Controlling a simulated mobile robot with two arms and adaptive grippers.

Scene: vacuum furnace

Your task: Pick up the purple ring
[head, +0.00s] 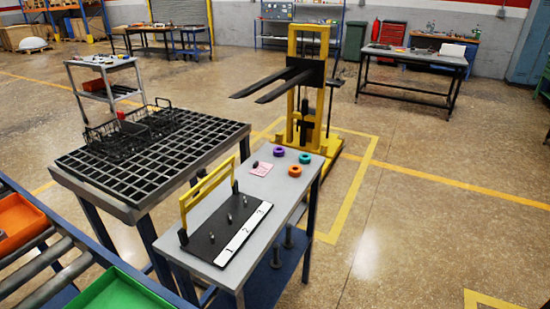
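The purple ring (279,151) lies flat on the far end of a narrow grey table (283,187). An orange ring (295,171) lies just in front of it to the right, and a teal ring (305,158) lies to its right. A pink note (262,169) with a small dark item beside it lies to its left. Nothing touches the purple ring. Neither of my grippers shows in the head view.
A black board (208,237) with pegs, a numbered white strip and a yellow handle stands on the table's near end. A black grid table (190,152) with wire baskets stands left. A yellow forklift stacker (307,90) stands behind. Open floor lies right.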

